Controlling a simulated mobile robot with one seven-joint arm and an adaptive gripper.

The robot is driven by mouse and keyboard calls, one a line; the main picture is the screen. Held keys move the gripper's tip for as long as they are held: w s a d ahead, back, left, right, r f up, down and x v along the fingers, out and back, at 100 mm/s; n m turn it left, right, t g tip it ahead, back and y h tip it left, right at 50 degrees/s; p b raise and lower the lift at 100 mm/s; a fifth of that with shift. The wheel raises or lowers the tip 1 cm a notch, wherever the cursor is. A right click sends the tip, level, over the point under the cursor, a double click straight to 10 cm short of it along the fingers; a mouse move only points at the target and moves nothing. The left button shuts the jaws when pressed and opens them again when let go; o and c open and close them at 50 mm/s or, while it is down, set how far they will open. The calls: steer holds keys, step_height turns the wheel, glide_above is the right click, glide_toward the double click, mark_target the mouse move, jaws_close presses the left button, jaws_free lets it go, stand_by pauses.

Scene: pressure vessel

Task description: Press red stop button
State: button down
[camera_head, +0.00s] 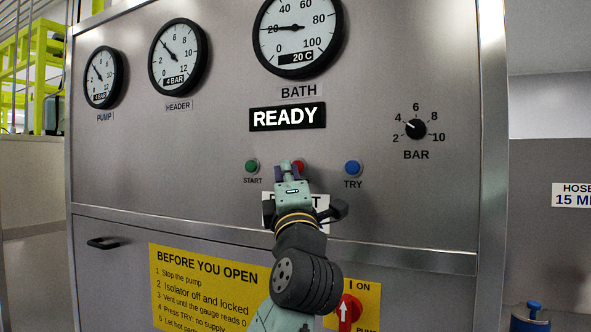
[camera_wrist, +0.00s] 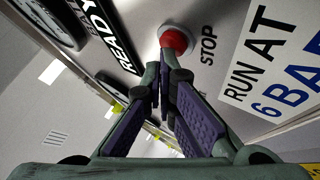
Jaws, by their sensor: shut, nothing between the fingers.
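The red stop button (camera_head: 299,166) sits in the panel's button row, between the green START button (camera_head: 252,166) and the blue TRY button (camera_head: 353,167). In the head view my gripper (camera_head: 289,168) partly covers it. In the wrist view the red button (camera_wrist: 175,41) stands beside the word STOP. My gripper (camera_wrist: 160,82) is shut and empty, with its fingertips close below the button in that picture. I cannot tell whether they touch it.
The steel panel (camera_head: 220,130) carries three round gauges, a READY display (camera_head: 287,116) and a BAR knob (camera_head: 415,128). A red isolator switch (camera_head: 349,311) sits below right of my arm. A drawer-style handle (camera_head: 102,243) sticks out at lower left.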

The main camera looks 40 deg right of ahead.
steer(key=shift+a, duration=0.15)
steer(key=a, duration=0.1)
steer(key=s+a, duration=0.1)
steer(key=a, duration=0.1)
steer(key=s+a+b, duration=0.1)
steer(key=a, duration=0.1)
steer(key=shift+s+a, duration=0.15)
steer(key=shift+a, duration=0.05)
stand_by(1.0)
